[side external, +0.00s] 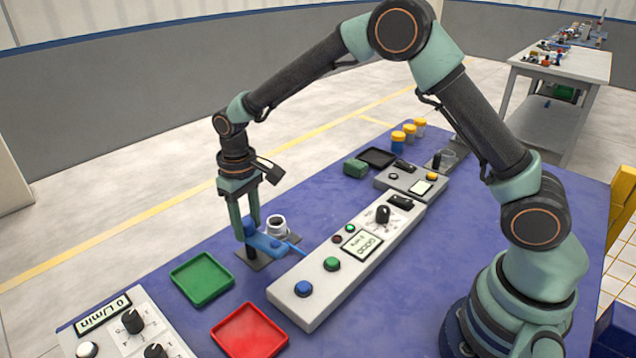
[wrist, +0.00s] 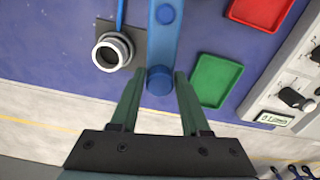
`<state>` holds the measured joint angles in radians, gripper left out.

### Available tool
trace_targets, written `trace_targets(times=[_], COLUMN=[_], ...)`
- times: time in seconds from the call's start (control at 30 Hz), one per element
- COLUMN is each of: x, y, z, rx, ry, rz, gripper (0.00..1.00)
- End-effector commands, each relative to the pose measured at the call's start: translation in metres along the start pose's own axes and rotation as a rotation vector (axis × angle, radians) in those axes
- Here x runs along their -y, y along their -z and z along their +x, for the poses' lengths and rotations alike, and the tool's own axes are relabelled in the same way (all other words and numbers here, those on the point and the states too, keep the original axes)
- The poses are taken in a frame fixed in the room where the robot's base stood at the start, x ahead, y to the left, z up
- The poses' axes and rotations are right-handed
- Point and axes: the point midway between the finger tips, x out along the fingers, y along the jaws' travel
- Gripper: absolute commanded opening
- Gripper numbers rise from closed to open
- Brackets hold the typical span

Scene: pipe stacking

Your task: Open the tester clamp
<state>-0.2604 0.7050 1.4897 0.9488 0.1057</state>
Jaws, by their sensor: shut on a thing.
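The tester clamp is a blue bar (side external: 266,243) beside a pale ring-shaped fitting (side external: 277,225) on a dark square plate (side external: 252,262). In the wrist view the clamp bar (wrist: 164,35) runs from the top edge down to a round blue knob (wrist: 159,80), with the fitting (wrist: 112,51) to its left, apart from the bar. My gripper (side external: 246,236) points down at the bar's left end. In the wrist view my gripper (wrist: 159,84) has its green fingers on either side of the knob, shut on it. The fingers partly hide the bar's end in the side view.
A green tray (side external: 202,279) and a red tray (side external: 249,332) lie in front of the plate. A grey control box (side external: 345,258) with buttons and a dial stands close on the right. Another panel (side external: 125,325) is at the front left.

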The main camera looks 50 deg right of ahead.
Motion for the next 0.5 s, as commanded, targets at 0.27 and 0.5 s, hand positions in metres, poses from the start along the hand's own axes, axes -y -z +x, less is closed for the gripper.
trace_targets(times=[0.27,0.5], x=[0.0025,0.0028], y=[0.0019,0.0016], z=[-0.0017,-0.0017], rx=[-0.008,-0.006], ry=[0.002,0.002], rz=[0.204,0.315], gripper=[0.00,0.00])
